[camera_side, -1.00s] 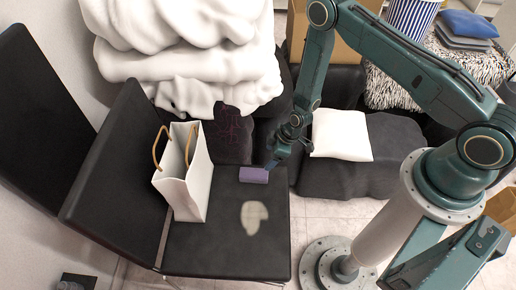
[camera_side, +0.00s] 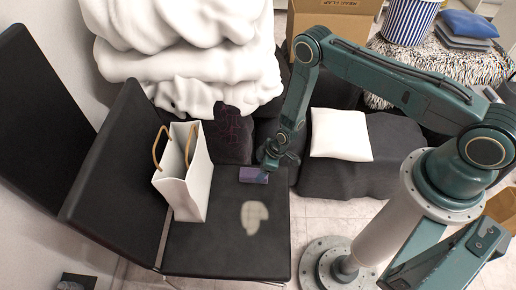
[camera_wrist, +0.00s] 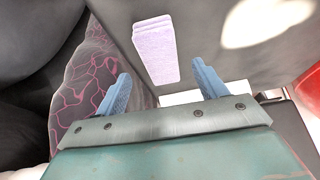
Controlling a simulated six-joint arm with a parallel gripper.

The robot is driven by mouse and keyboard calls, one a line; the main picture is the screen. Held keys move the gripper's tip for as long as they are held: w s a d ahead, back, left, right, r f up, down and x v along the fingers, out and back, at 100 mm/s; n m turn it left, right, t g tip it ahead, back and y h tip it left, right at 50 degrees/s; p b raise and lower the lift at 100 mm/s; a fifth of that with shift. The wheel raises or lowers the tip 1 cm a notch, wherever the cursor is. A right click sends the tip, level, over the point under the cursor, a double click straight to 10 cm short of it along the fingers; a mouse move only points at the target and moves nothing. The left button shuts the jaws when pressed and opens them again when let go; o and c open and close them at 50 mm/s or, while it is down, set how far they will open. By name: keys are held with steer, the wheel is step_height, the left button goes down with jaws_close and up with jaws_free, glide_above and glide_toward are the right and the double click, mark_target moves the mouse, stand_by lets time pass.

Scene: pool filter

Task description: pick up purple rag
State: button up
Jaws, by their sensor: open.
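The purple rag (camera_side: 253,175) is a small folded rectangle lying on the black seat near its far edge. In the wrist view the rag (camera_wrist: 155,50) looks pale lilac and layered, lying ahead of the fingers and between their lines. My gripper (camera_side: 267,168) is just above the rag's right end in the side view. In the wrist view my gripper (camera_wrist: 163,88) has its two blue fingers spread wide with nothing between them. The rag appears apart from both fingers, though the exact height gap cannot be told.
A white paper bag (camera_side: 187,172) with tan handles stands on the seat (camera_side: 200,250) left of the rag. A dark cushion with pink lines (camera_side: 233,135) is behind it; it also shows in the wrist view (camera_wrist: 80,85). A pale patch (camera_side: 254,217) lies in front.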

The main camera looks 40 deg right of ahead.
mark_target(255, 174)
steer(key=shift+f, duration=0.1)
steer(key=shift+x, duration=2.55)
steer(key=shift+a, duration=0.1)
steer(key=shift+c, duration=0.4)
steer(key=c, duration=1)
